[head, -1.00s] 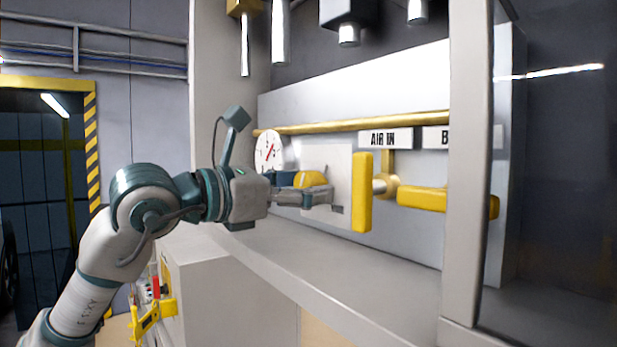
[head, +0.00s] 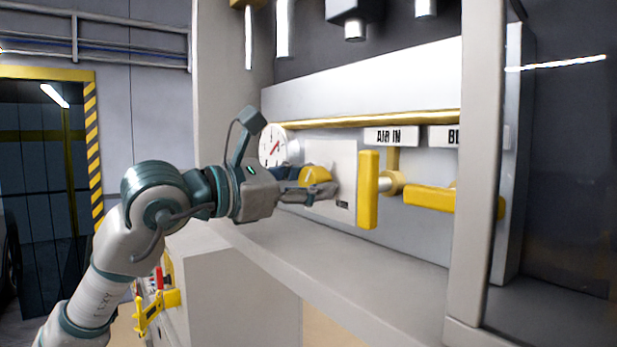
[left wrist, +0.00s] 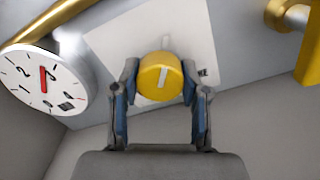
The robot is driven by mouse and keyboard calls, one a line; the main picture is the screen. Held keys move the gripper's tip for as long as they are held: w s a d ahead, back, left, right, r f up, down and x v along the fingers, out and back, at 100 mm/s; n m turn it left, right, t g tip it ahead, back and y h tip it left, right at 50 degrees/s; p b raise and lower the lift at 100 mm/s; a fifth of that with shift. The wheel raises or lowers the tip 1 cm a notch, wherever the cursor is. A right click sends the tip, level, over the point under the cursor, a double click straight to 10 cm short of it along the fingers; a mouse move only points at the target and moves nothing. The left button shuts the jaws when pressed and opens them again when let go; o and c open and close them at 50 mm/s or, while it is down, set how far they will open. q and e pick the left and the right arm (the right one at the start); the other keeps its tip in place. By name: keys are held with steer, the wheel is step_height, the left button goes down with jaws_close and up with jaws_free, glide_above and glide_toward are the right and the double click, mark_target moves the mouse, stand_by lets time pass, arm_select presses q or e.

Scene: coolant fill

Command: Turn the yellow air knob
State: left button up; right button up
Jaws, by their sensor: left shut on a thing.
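The yellow air knob (left wrist: 161,77) is round with a pale pointer line. It sits on a white plate (left wrist: 112,38) on the panel, and it also shows in the head view (head: 315,174). My left gripper (left wrist: 161,90) is shut on the knob, one finger on each side. In the head view my left gripper (head: 318,188) reaches in from the left and its fingers partly cover the knob. The pointer line stands near upright in the left wrist view, leaning slightly right. My right gripper is not in view.
A white gauge (head: 273,147) with a red needle is left of the knob. A yellow upright lever (head: 368,190) stands just right of it, under the AIR IN label (head: 390,136). Another yellow lever (head: 428,198) lies farther right. A grey ledge (head: 340,260) runs below.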

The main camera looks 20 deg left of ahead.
arm_select(q)
steer(key=shift+a+r+m, duration=0.1)
steer(key=shift+m, duration=0.4)
steer(key=o, duration=1.1)
steer(key=shift+w, duration=0.1)
steer(key=shift+o, duration=0.2)
steer(key=shift+w, duration=0.15)
steer(key=v, duration=1.2)
steer(key=shift+f, duration=0.2)
